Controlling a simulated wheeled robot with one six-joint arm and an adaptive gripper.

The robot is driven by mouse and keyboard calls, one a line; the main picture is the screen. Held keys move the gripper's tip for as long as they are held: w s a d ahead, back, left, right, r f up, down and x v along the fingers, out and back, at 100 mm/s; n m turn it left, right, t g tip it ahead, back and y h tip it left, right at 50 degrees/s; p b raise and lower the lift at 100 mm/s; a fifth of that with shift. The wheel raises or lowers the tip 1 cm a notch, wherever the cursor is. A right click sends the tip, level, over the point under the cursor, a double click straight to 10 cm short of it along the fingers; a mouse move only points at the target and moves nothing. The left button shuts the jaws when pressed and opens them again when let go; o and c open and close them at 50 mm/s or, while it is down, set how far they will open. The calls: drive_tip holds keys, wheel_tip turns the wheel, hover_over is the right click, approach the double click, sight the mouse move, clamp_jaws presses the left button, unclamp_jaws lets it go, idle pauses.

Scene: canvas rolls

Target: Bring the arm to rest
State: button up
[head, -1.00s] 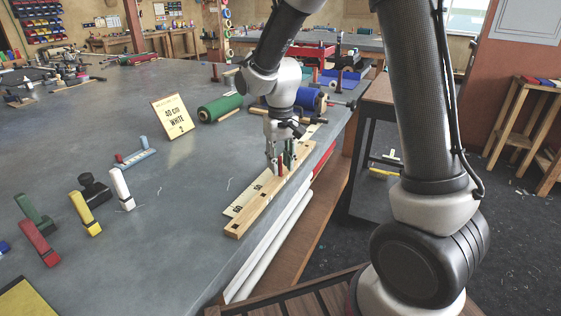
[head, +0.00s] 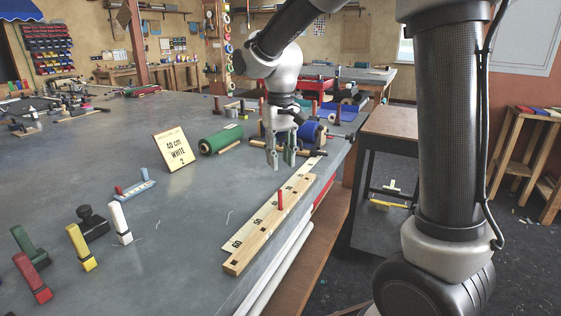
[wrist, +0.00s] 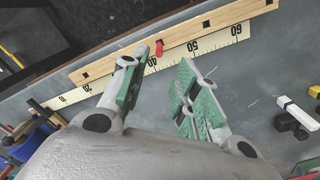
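My gripper (head: 281,160) is open and empty above the bench, beyond the red peg in the head view. Its green-padded fingers also show spread apart in the wrist view (wrist: 160,90). The red peg (head: 280,199) stands upright in the wooden bar (head: 262,232), which lies along the bench's right edge beside a cream measuring scale (head: 240,236). The peg shows in the wrist view (wrist: 159,48) beyond the fingertips, clear of them. My arm reaches in from the upper right of the head view.
The grey bench (head: 120,240) holds a sign reading 40 cm WHITE 2 (head: 173,149), a green roll (head: 222,139) and a blue roll (head: 309,133). The bench middle is largely clear.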

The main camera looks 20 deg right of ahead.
idle(0.3)
drive_tip(key=s+d+r+t, duration=0.2)
drive_tip(key=s+d, duration=0.5)
drive_tip(key=s, duration=0.4)
drive_tip(key=s+d+r+m+t, duration=0.1)
drive_tip(key=s+d+r+t, duration=0.1)
drive_tip(key=s+d, duration=0.6)
drive_tip(key=shift+s+r, duration=0.65)
drive_tip(key=shift+s, duration=1.35)
